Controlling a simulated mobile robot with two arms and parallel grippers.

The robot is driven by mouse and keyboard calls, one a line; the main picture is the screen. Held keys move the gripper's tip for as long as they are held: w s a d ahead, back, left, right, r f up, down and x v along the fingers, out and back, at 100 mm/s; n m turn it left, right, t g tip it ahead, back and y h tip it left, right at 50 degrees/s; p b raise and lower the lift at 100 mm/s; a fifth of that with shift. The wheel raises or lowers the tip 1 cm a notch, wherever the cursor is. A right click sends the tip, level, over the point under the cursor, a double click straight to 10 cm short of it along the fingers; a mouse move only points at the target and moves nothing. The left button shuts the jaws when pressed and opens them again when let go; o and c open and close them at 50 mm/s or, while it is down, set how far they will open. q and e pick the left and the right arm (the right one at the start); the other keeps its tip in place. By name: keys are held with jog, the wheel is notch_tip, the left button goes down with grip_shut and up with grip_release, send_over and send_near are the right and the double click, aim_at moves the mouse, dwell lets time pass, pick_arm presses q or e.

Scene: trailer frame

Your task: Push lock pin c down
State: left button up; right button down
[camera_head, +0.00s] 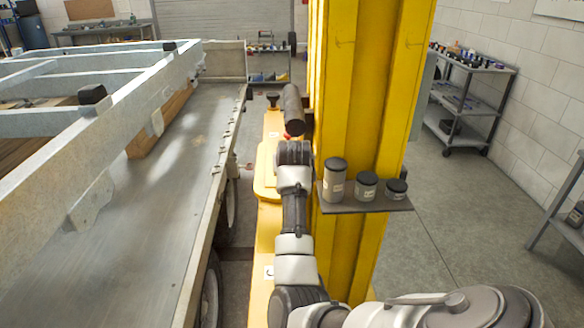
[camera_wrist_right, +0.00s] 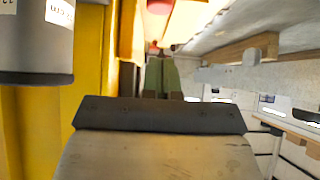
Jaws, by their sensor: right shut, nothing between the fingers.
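My right gripper shows in the wrist view (camera_wrist_right: 163,78), its two greenish fingers together with nothing between them. In the head view its wrist reaches along the yellow beam (camera_head: 262,150), left of the yellow column, and hides the fingers. A black-topped knob (camera_head: 272,101) stands up on the beam farther back. A small red part (camera_head: 287,135) shows just beyond the wrist; a red part also shows past the fingertips in the wrist view (camera_wrist_right: 153,46). I cannot tell which part is lock pin c. My left gripper is out of view.
The yellow column (camera_head: 365,90) stands right beside my arm. Its small shelf (camera_head: 370,206) holds lidded canisters (camera_head: 334,181), one close to my wrist in the wrist view (camera_wrist_right: 37,40). A dark cylinder (camera_head: 293,108) is above the beam. The trailer deck (camera_head: 130,240) lies left.

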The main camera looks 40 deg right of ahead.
jog(key=v, duration=0.3)
dwell(0.4)
jog(key=shift+a+f, duration=0.1)
